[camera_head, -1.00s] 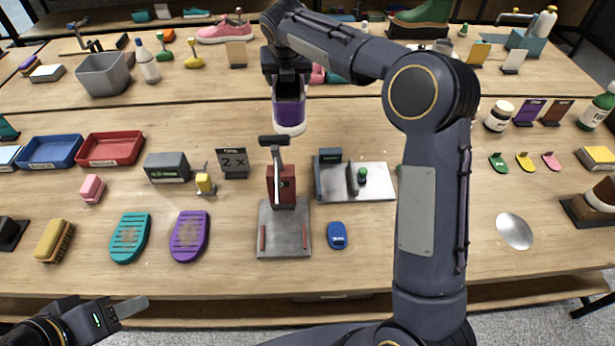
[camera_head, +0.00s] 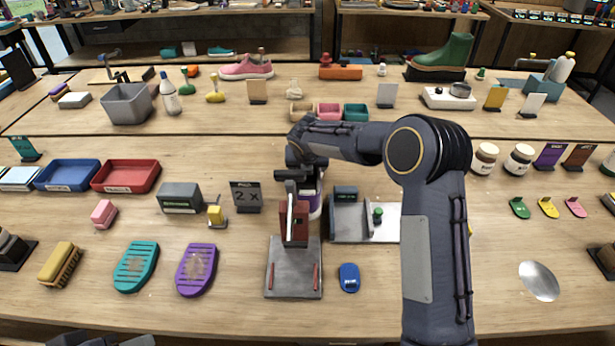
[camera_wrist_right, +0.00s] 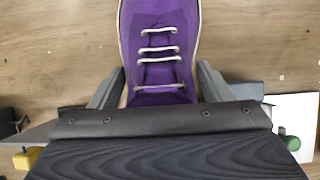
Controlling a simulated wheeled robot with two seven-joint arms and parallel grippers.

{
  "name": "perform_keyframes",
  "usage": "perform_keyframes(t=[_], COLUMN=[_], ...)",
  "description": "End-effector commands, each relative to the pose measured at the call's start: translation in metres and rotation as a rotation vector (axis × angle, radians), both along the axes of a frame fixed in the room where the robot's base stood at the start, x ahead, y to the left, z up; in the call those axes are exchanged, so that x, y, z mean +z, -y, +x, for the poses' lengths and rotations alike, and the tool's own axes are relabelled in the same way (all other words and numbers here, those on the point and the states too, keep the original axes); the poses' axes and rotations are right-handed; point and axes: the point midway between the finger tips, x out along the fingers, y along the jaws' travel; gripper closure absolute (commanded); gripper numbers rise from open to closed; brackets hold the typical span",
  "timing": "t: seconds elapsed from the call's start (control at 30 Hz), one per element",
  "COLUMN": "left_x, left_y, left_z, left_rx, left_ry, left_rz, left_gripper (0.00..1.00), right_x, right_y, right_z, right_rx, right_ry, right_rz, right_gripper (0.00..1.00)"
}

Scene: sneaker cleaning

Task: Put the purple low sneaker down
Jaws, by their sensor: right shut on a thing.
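The purple low sneaker (camera_wrist_right: 160,45) with white laces and a pale sole edge fills the upper middle of the right wrist view. My right gripper (camera_wrist_right: 160,85) is shut on it, with a finger on each side. In the head view the sneaker (camera_head: 315,204) is mostly hidden behind the dark red block's stand and below my right gripper (camera_head: 305,172). It is low over the table; I cannot tell whether it touches the wood. A small part of my left gripper (camera_head: 100,341) shows at the bottom left edge; its jaws cannot be made out.
A metal stand with a dark red block (camera_head: 294,222) is just in front of the sneaker. A "2 x" sign (camera_head: 245,196) is to its left, and a grey fixture plate (camera_head: 385,222) to its right.

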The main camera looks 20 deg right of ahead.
Motion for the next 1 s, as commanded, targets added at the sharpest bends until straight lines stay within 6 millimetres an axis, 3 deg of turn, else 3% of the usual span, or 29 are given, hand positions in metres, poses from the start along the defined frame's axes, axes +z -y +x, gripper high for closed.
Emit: perform_keyframes(t=[0.2, 0.63, 0.67, 0.7, 0.83, 1.0], left_x=[0.001, -0.001, -0.001, 0.0, 0.0, 0.0], left_y=[0.0, 0.0, 0.0, 0.0, 0.0, 0.0], left_z=[0.0, 0.0, 0.0, 0.0, 0.0, 0.0], left_rx=[0.0, 0.0, 0.0, 0.0, 0.0, 0.0], left_ry=[0.0, 0.0, 0.0, 0.0, 0.0, 0.0], left_rz=[0.0, 0.0, 0.0, 0.0, 0.0, 0.0], left_gripper=[0.51, 0.51, 0.51, 0.51, 0.51, 0.51], right_x=[-0.033, -0.041, -0.042, -0.041, -0.041, -0.041], right_y=[0.0, 0.0, 0.0, 0.0, 0.0, 0.0], right_z=[0.0, 0.0, 0.0, 0.0, 0.0, 0.0], right_rx=[0.0, 0.001, 0.001, 0.001, 0.001, 0.0], right_ry=[-0.002, 0.0, -0.002, -0.002, -0.002, -0.002], right_rz=[-0.001, 0.0, 0.0, 0.0, 0.0, 0.001], right_gripper=[0.61, 0.61, 0.26, 0.2, 0.06, 0.06])
